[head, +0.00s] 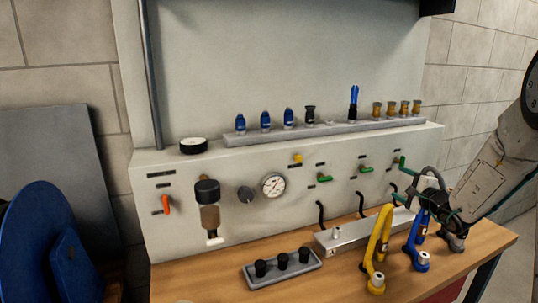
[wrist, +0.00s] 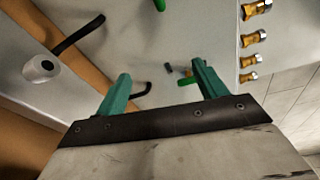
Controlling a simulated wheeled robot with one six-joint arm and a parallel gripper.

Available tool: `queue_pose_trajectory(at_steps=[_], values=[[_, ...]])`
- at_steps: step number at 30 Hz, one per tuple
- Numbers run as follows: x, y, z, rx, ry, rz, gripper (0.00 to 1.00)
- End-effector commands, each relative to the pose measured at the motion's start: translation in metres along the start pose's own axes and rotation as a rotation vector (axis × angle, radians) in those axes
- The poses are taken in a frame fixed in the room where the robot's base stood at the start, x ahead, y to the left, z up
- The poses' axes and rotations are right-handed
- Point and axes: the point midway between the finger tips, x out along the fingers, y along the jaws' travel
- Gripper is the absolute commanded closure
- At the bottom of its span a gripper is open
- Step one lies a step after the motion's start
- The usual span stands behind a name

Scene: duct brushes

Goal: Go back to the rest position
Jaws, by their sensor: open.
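My gripper (head: 430,195) is at the right of the bench in the head view, in front of the panel's right end. In the wrist view my gripper (wrist: 163,82) shows two green fingers spread apart with nothing between them. The grey panel (head: 335,205) lies ahead of it. A green valve handle (wrist: 188,80) appears beyond the fingers, near the right one. In the head view the fingertips are partly hard to make out among the hoses and dark parts there.
Below my gripper stand a yellow bracket (head: 381,240) and a blue bracket (head: 413,245). A metal manifold (head: 340,238) is beside them. The shelf (head: 260,137) holds blue, black and brass fittings. A grey tray (head: 300,275) with black knobs sits in front. The bench's left front is clear.

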Motion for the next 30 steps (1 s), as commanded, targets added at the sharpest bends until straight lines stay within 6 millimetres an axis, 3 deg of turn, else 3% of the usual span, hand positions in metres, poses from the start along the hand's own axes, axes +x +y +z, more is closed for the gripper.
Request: queue_pose_trajectory(at_steps=[5,8,12,15,18,21,27,30], values=[[-0.033,0.007,0.100,-0.010,-0.322,0.181,0.29],[-0.067,0.012,0.159,-0.051,-0.501,0.319,0.29],[-0.131,0.023,0.227,-0.150,-0.713,0.542,0.29],[-0.185,0.032,0.262,-0.257,-0.828,0.717,0.29],[-0.242,0.041,0.281,-0.391,-0.903,0.896,0.29],[-0.294,0.047,0.287,-0.545,-0.935,1.057,0.29],[-0.377,0.047,0.276,-0.890,-0.902,1.294,0.29],[-0.404,0.041,0.268,-1.060,-0.865,1.346,0.29]])
